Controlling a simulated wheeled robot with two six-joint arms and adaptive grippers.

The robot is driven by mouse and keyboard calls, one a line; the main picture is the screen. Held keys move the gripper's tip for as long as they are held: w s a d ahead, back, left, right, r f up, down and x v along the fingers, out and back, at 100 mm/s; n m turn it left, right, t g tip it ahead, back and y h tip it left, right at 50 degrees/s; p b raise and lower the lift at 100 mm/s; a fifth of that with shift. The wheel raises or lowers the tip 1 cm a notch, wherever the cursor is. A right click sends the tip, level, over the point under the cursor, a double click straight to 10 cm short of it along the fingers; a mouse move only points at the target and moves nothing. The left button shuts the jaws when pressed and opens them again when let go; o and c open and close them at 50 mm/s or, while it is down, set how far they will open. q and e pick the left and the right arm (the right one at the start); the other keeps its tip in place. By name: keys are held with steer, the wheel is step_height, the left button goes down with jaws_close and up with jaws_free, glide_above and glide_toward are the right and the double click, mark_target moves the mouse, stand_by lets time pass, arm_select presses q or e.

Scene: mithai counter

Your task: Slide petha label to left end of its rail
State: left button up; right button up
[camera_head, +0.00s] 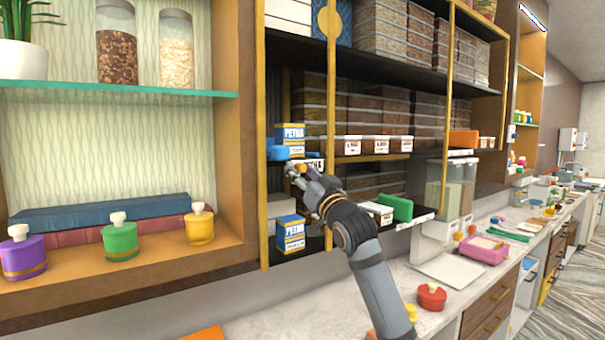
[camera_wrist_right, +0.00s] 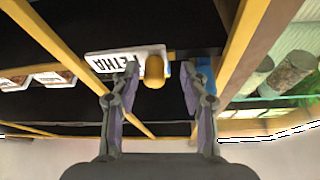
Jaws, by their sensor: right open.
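The white petha label (camera_wrist_right: 112,62) reads PETHA and shows upside down in the right wrist view. A yellow knob (camera_wrist_right: 154,70) is at its end. The label (camera_head: 317,163) is partly hidden behind my gripper in the head view. My right gripper (camera_wrist_right: 160,74) is open, with one finger on each side of the knob; I cannot tell whether either touches it. In the head view this gripper (camera_head: 300,172) is at the shelf's front edge. A blue block (camera_head: 280,152) sits left of the label, below a blue PETHA box (camera_head: 291,137). My left gripper is not in view.
A yellow upright post (camera_head: 331,110) stands just right of the gripper, and a wooden cabinet side (camera_head: 235,130) is to the left. A second PETHA box (camera_head: 290,234) is on the lower shelf. More white labels (camera_head: 375,144) lie along the shelf to the right.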

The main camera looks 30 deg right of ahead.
steer(key=shift+s+d+f, duration=0.15)
steer(key=shift+s+f, duration=0.05)
steer(key=shift+s, duration=0.15)
steer(key=v, duration=0.6)
steer(key=shift+s+a, duration=0.2)
steer(key=shift+s, duration=0.1)
steer(key=shift+f, duration=0.1)
steer(key=shift+d, duration=0.1)
